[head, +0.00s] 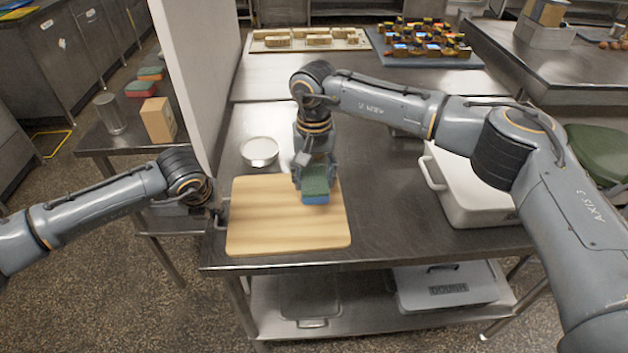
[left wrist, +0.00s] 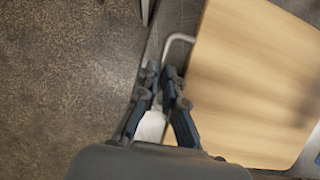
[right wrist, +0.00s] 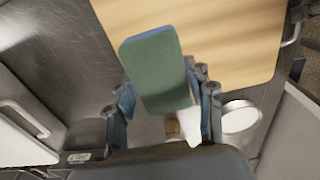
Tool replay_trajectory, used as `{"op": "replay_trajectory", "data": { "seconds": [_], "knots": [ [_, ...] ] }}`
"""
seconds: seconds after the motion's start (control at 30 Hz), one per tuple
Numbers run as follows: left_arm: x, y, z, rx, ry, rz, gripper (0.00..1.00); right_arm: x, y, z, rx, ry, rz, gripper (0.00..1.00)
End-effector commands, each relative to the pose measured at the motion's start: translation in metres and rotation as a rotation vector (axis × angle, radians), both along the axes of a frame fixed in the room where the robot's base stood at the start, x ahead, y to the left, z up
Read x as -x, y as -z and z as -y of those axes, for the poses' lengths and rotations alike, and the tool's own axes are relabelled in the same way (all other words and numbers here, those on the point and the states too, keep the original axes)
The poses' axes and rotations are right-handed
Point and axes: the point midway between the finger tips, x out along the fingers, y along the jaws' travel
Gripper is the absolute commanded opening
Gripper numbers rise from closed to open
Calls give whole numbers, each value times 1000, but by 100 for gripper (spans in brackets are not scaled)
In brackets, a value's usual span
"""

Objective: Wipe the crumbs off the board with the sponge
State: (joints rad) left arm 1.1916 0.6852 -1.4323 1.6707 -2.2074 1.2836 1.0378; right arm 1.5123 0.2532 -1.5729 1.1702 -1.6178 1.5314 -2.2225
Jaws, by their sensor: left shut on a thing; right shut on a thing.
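The wooden board (head: 285,232) lies flat on the steel table, with a metal handle (left wrist: 178,44) at its left side. My left gripper (left wrist: 168,82) is shut on this handle. The blue sponge with a green top (head: 315,188) is at the board's right part; it also shows in the right wrist view (right wrist: 157,70). My right gripper (head: 313,172) is shut on the sponge. I cannot tell whether the sponge touches the board. I can make out no crumbs on the visible wood; what lies under the sponge is hidden.
A white bowl (head: 260,151) stands just behind the board. A white lidded bin (head: 468,200) stands to the right on the table. A white partition (head: 200,70) rises at the left.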

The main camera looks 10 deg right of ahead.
Motion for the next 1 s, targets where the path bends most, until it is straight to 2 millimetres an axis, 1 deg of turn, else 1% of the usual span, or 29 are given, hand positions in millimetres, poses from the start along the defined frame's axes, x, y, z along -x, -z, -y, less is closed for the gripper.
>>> {"op": "replay_trajectory", "data": {
  "seconds": [0.03,0.07,0.1,0.17,0.47,0.57,0.67,1.0],
  "knots": [
    [0,-1,0,1,0,1,0,0,0,0,0,0,0,28],
    [0,-1,0,1,0,1,14,0,0,0,0,0,0,28],
    [0,-1,0,1,0,1,22,0,0,0,0,0,0,28],
    [0,-1,0,1,0,1,34,0,0,0,0,0,0,28],
    [0,0,1,1,1,0,34,0,1,0,0,0,0,28],
    [2,-5,1,1,2,1,34,0,1,0,0,0,0,28],
    [6,-17,0,3,1,4,34,0,1,0,0,0,0,28],
    [33,-83,0,2,1,4,34,0,1,0,0,0,0,28]
  ]
}}
